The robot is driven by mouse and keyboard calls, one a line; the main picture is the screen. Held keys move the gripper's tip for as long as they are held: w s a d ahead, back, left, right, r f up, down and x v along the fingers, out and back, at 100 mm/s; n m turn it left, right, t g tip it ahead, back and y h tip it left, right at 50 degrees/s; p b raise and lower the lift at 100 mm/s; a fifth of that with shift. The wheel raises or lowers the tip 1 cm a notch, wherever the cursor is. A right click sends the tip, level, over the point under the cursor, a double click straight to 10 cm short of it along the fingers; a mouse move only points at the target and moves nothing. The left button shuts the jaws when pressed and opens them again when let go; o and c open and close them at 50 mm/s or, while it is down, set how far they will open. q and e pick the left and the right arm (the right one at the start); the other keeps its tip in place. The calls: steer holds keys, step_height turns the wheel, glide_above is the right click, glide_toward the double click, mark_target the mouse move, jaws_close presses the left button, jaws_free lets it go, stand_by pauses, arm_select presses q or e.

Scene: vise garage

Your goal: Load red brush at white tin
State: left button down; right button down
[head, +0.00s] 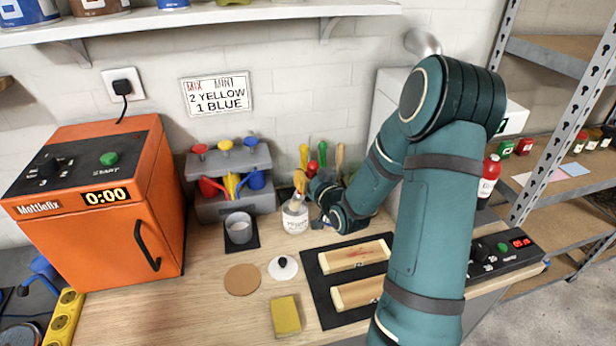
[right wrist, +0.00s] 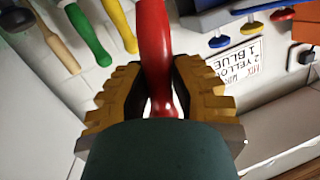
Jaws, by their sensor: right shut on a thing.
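The red brush (right wrist: 155,55) has a smooth red handle. My right gripper (right wrist: 160,95) is shut on it, with a ribbed tan finger on each side of the handle. In the head view the red handle (head: 322,152) stands upright by the back wall, just above my right gripper (head: 318,190). Its bristles are hidden. A pale open tin (head: 239,229) stands on a small black mat, left of my right gripper and apart from it. My left gripper is not in view.
A labelled jar (head: 295,216) stands close to my right gripper. Yellow (right wrist: 115,22), green (right wrist: 88,35) and wooden (right wrist: 52,38) handles stand beside the red one. A grey rack (head: 232,165) with coloured cans stands behind the tin. The front left worktop is mostly clear.

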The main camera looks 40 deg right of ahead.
steer(key=shift+s+a+f+b, duration=0.1)
steer(key=shift+f+b, duration=0.45)
steer(key=shift+b, duration=0.3)
stand_by(2.3)
steer(key=shift+r, duration=0.1)
steer(key=shift+r+p, duration=1.65)
steer(key=shift+r, duration=1.9)
